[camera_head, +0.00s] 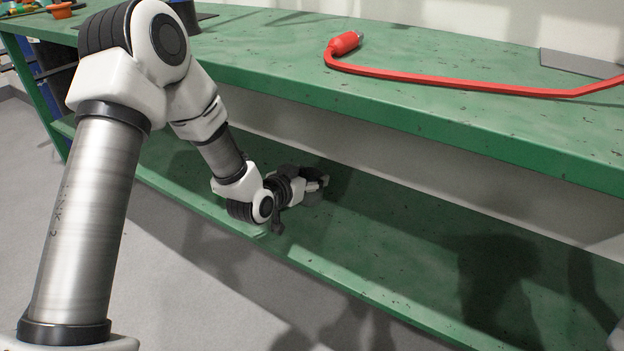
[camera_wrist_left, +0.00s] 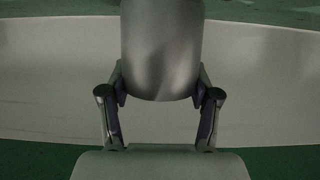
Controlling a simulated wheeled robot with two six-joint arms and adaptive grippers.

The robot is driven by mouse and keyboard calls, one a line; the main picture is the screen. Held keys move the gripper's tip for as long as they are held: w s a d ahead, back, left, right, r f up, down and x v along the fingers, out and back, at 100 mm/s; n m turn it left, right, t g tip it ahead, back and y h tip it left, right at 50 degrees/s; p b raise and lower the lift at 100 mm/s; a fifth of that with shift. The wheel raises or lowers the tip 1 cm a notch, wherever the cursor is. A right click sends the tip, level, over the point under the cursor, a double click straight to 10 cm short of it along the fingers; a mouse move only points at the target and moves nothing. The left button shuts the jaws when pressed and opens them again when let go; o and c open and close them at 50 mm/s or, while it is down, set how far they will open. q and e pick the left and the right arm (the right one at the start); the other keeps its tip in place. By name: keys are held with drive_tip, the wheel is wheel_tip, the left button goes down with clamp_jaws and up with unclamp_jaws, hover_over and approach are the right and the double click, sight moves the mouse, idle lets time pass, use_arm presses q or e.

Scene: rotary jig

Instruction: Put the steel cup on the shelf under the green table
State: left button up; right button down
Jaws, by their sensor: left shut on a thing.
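My left arm reaches in under the green table (camera_head: 270,55) from its front. My left gripper (camera_head: 318,183) is over the lower shelf (camera_head: 420,245), below the table top. In the left wrist view the steel cup (camera_wrist_left: 160,50) is a smooth grey cylinder between the two fingers, and the gripper is shut on it. The cup's upper part runs out of that picture. In the head view the cup is mostly hidden by the gripper and blends into shadow. I cannot tell whether it touches the shelf. My right gripper is not in view.
The shelf is bare to the right of my left gripper, with dark shadows on it. The table top's front edge (camera_head: 400,115) hangs above. A red bar with a thick handle (camera_head: 345,44) lies on the table top.

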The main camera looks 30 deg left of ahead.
use_arm(q)
drive_tip(key=shift+w+f, duration=0.2)
drive_tip(key=shift+f, duration=0.25)
drive_tip(key=shift+c, duration=0.6)
drive_tip(key=shift+s+r, duration=0.15)
drive_tip(key=shift+r, duration=0.05)
drive_tip(key=shift+f, duration=0.2)
drive_tip(key=o, duration=1.4)
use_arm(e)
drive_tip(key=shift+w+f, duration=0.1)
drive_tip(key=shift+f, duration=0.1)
use_arm(q)
drive_tip(key=shift+r, duration=0.1)
